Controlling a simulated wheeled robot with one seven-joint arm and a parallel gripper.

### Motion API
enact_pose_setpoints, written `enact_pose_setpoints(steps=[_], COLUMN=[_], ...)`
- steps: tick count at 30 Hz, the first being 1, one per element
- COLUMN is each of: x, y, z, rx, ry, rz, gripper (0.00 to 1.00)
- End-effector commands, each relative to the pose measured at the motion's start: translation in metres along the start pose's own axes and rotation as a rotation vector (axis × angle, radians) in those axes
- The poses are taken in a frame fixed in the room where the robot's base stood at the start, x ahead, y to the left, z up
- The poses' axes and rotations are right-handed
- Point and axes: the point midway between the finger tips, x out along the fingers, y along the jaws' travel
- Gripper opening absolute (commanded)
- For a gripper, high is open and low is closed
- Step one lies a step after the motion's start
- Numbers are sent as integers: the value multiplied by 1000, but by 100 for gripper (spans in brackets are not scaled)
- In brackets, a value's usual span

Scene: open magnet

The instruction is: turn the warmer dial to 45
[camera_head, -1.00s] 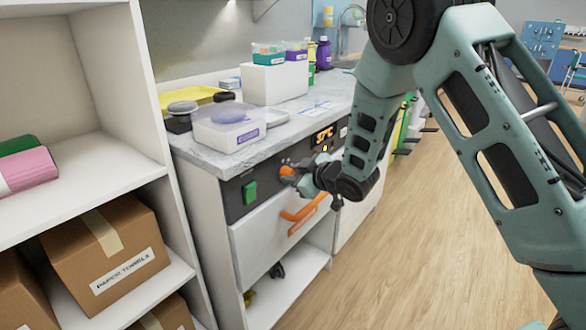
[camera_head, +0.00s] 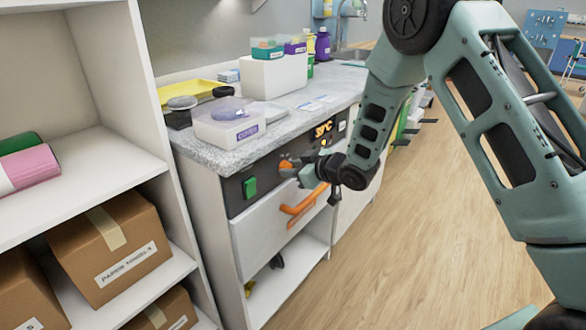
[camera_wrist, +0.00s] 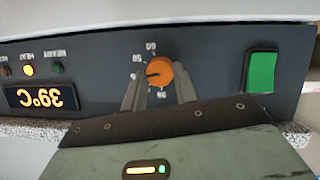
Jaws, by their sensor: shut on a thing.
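The orange warmer dial (camera_wrist: 160,74) sits on the dark control panel in the wrist view, with a dark pointer mark and small numbers around it. My gripper (camera_wrist: 158,92) has one finger on each side of the dial and is shut on it. In the head view the dial (camera_head: 285,164) shows just beyond my gripper (camera_head: 292,168). The lit display (camera_wrist: 41,97) appears reversed in the wrist view and reads 39°C. The same display also shows in the head view (camera_head: 324,129).
A green switch (camera_wrist: 261,72) is on the same panel, beside the dial. Below the panel is a white drawer with an orange handle (camera_head: 304,199). The counter (camera_head: 210,156) above holds boxes and jars. A shelf with cardboard boxes (camera_head: 110,240) stands at left.

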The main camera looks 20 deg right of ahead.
Motion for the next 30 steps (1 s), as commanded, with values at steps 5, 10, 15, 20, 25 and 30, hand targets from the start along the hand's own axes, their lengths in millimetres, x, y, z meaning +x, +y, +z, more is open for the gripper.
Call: enact_pose_setpoints(steps=[5, 10, 15, 20, 25, 30], x=[0, 0, -9, -38, -78, -118], y=[0, 0, 1, 1, 2, 2], z=[1, 1, 0, 0, 0, 0], rx=[0, -1, -1, 1, 0, 1], ry=[-3, -2, -2, -2, -2, -2], rz=[0, 0, 1, 3, 4, 5], gripper=[50, 50, 50, 50, 50, 50])
